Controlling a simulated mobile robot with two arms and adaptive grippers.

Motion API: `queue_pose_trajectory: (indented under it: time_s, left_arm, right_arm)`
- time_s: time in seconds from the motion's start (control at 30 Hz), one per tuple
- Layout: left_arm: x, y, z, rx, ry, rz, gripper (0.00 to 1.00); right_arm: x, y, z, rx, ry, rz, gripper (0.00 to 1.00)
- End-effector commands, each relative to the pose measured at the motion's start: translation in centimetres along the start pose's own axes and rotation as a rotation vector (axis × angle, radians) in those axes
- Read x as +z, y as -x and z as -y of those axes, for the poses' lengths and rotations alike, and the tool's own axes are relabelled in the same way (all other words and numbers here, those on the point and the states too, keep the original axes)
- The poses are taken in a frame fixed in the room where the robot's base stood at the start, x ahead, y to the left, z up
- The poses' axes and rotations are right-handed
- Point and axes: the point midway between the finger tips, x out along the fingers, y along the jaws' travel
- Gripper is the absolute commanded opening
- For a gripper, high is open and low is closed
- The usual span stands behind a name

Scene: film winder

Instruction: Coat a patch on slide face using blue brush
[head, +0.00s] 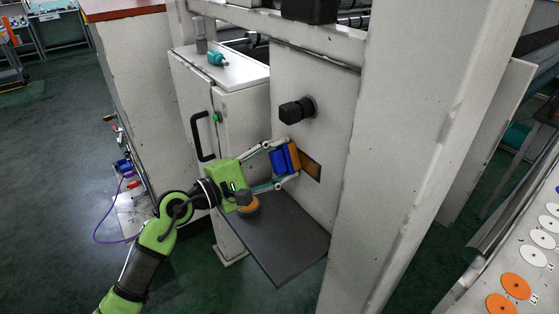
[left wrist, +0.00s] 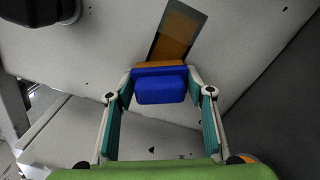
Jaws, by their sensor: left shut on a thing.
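The blue brush (head: 280,162) is held between the fingertips of my left gripper (head: 284,160), which is shut on it. The brush's orange-brown bristle end points at the machine panel. In the left wrist view the blue brush (left wrist: 160,90) sits between both fingers, with its orange edge (left wrist: 160,65) on the far side. The slide face (head: 312,168) is a dark-edged rectangle with an orange-brown surface on the panel, just right of the brush. It also shows in the left wrist view (left wrist: 175,35), close beyond the bristles. I cannot tell whether they touch.
A black knob (head: 296,110) juts from the panel above the brush. A dark grey shelf plate (head: 285,240) lies below the gripper. A white cabinet (head: 225,115) with a black handle stands left, and a thick white post (head: 400,150) stands right.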

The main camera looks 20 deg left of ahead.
Motion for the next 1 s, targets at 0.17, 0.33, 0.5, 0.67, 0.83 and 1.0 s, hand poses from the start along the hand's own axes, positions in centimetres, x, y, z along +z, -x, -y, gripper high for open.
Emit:
queue_pose_trajectory:
  time_s: [0.17,0.33,0.5,0.67,0.83,1.0]
  left_arm:
    - [0.5,0.1,0.1,0.001,0.0,0.0,0.31]
    - [1.8,0.1,0.7,0.0,0.0,0.001,0.31]
    - [3.1,0.2,1.4,0.0,0.0,0.0,0.31]
    - [3.7,0.2,1.8,0.002,0.0,0.0,0.31]
    - [4.8,0.2,2.2,0.0,0.001,0.001,0.31]
    - [6.2,0.1,2.9,0.001,0.002,0.0,0.31]
  right_arm:
    - [-0.1,0.3,0.0,0.0,0.0,0.0,0.4]
    - [-0.1,1.0,0.0,0.0,0.0,0.0,0.4]
    - [-0.2,1.6,0.0,0.0,0.0,0.0,0.4]
    - [-0.2,1.8,0.0,0.0,0.0,0.0,0.4]
    - [-0.3,2.5,-0.1,0.0,0.0,0.0,0.4]
    - [-0.3,3.3,-0.1,0.001,0.0,0.0,0.4]
